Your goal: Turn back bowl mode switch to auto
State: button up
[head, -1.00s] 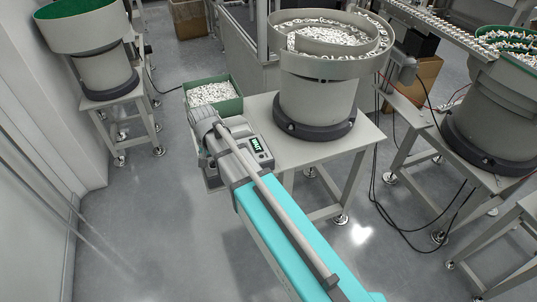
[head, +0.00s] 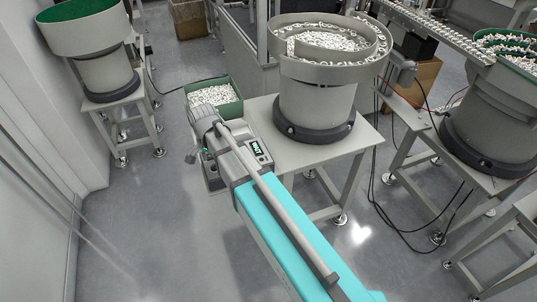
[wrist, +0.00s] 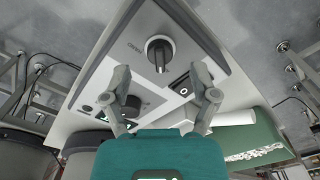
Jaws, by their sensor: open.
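A light grey control box sits on the back bowl's table, and its panel (wrist: 120,62) fills the middle of the wrist view. On it are a large black rotary knob with a pale grip bar (wrist: 160,54), a black rocker switch (wrist: 183,86) and a second dark knob (wrist: 131,106), partly hidden by a finger. In the head view the box's green display (head: 257,148) shows beside my arm. My gripper (wrist: 161,84) is open and empty, fingers apart over the panel, with the large knob beyond the fingertips.
The back feeder bowl (head: 316,95), full of white parts, stands on the same table (head: 300,166). A green bin of white parts (head: 232,109) is close by the box. Other bowls (head: 88,28) stand left and right. Cables hang at the right; floor at the left is clear.

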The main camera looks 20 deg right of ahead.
aim_at(213, 165)
jog(key=shift+r+p, duration=5.4)
jog(key=shift+r, duration=0.35)
jog(key=s+d+f+n+b, duration=0.3)
jog(key=s+d+n, duration=0.5)
jog(key=s+d, duration=0.4)
jog(key=shift+d+f, duration=0.15)
jog(key=shift+d, duration=2)
